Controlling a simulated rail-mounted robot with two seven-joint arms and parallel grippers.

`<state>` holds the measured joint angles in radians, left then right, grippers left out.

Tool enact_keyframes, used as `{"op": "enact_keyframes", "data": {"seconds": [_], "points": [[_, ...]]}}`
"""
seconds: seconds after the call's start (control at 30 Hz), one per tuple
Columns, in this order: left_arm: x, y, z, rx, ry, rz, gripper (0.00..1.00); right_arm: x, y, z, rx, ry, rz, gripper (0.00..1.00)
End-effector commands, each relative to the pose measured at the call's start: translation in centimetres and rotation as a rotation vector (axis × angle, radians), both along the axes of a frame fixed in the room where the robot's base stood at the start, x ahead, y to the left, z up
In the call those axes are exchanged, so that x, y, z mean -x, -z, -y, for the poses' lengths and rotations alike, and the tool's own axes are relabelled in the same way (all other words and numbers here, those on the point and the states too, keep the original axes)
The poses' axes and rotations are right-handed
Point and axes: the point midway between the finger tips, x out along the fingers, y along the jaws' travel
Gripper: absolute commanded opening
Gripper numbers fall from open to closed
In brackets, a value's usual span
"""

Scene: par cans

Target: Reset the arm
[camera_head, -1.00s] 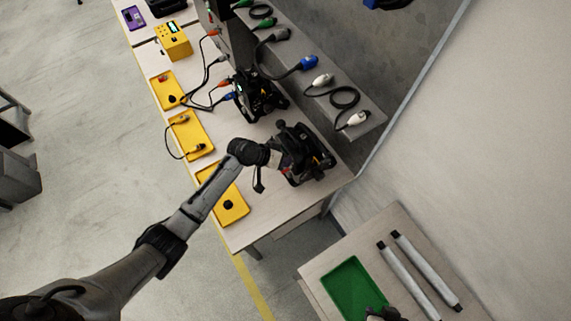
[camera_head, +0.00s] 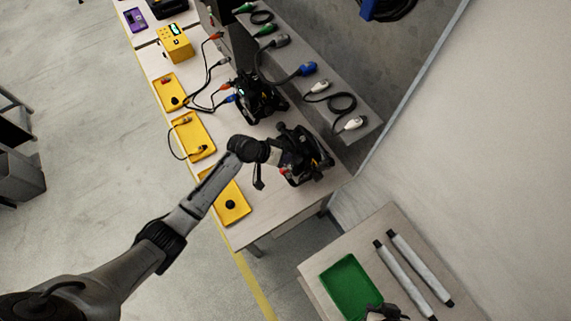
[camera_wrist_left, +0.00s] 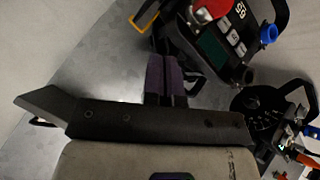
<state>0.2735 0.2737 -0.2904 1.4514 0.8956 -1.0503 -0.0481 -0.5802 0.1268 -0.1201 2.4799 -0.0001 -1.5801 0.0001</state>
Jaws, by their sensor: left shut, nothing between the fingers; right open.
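My left arm reaches in from the lower left over the workbench. Its gripper (camera_head: 283,160) is at the nearer black par can (camera_head: 308,158), and the fingertips are hard to separate from it. In the left wrist view the gripper fingers (camera_wrist_left: 166,80) with purplish pads are together and empty. Beside them is a black device with a screen and buttons (camera_wrist_left: 222,42), a red knob and a blue connector. My right gripper (camera_head: 384,313) shows only as a dark shape at the bottom edge by the green tray (camera_head: 345,285); its fingers are not clear.
The workbench (camera_head: 285,215) carries another black par can (camera_head: 258,98), a yellow tester (camera_head: 175,43) and several yellow trays (camera_head: 196,138). A shelf (camera_head: 372,112) with cables runs along the wall. Two grey tubes (camera_head: 418,268) lie on the lower table. The floor at left is mostly clear.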

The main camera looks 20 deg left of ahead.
Motion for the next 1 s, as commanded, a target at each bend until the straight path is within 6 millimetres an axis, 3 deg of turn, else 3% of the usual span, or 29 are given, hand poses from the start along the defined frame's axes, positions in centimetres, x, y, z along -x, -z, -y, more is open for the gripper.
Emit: {"op": "enact_keyframes", "data": {"seconds": [0.03,0.23,0.83,1.0], "points": [[0.0,-1.0,0.0,0.000,0.001,0.001,0.00,0.0,-1.0,0.0,0.000,0.000,0.000,0.43],[0.0,-2.2,0.0,0.000,0.001,0.001,0.00,0.0,-2.1,0.0,-0.001,0.001,0.001,0.43],[0.0,-2.0,0.0,0.001,-0.001,-0.003,0.00,0.0,-2.0,-0.3,-0.011,0.007,0.000,0.43],[1.1,-1.1,-0.5,-0.060,0.031,-0.067,0.00,0.0,-2.0,-0.3,-0.010,0.006,-0.001,0.43]]}}
